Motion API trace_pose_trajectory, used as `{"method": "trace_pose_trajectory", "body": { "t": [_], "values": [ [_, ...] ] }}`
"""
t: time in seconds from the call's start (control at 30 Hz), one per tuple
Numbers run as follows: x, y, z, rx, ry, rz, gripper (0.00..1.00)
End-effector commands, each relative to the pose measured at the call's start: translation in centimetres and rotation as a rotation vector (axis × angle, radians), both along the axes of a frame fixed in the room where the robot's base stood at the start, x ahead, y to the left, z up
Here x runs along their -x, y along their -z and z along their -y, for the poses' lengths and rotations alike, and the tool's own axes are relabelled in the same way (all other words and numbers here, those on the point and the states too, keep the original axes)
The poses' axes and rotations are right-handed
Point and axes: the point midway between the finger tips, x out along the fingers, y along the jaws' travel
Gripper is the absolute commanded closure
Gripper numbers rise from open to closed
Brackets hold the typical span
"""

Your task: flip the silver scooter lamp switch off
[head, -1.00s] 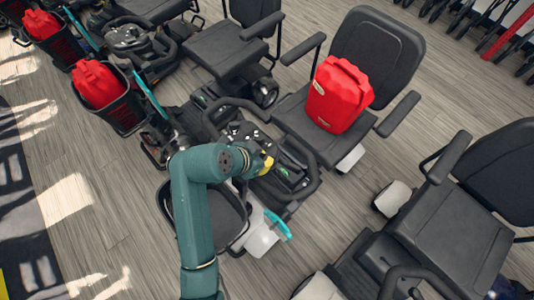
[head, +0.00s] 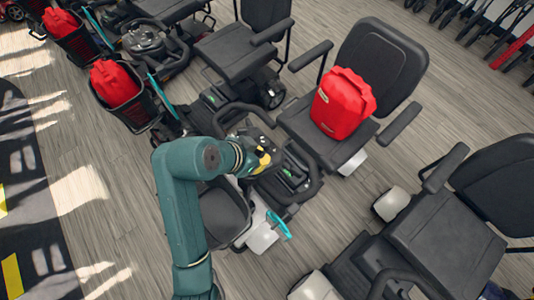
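A silver scooter (head: 262,238) with a black seat and a dark handlebar console stands at the centre of the head view. Its console (head: 292,172) shows small green marks, but the lamp switch cannot be made out. My gripper (head: 264,160), dark with yellow parts, is at the left side of this console, over the handlebar area. My teal arm reaches up to it from the bottom. The fingertips are too small and too covered to show whether they are open or shut, or touching the console.
A red bag (head: 342,104) sits on this scooter's seat. A front basket (head: 222,212) lies beside my arm. Another scooter (head: 440,240) stands at the lower right, and more scooters with red bags in baskets (head: 125,92) at the upper left.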

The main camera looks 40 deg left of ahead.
Motion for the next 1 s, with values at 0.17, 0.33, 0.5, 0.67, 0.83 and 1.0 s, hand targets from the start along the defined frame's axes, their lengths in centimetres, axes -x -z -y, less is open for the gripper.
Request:
{"method": "trace_pose_trajectory", "body": {
  "t": [0.17,0.33,0.5,0.67,0.83,1.0],
  "values": [
    [1.3,-2.5,-0.3,-0.001,-0.001,0.001,1.0],
    [1.6,-3.0,-0.4,-0.001,0.001,0.0,1.0],
    [1.6,-3.0,-0.3,-0.001,0.001,0.0,1.0],
    [1.6,-3.0,-0.4,-0.001,0.001,0.0,1.0],
    [1.6,-3.0,-0.4,-0.001,0.001,0.0,1.0],
    [-0.3,-3.4,3.4,-0.007,0.097,0.008,1.0]
  ]
}}
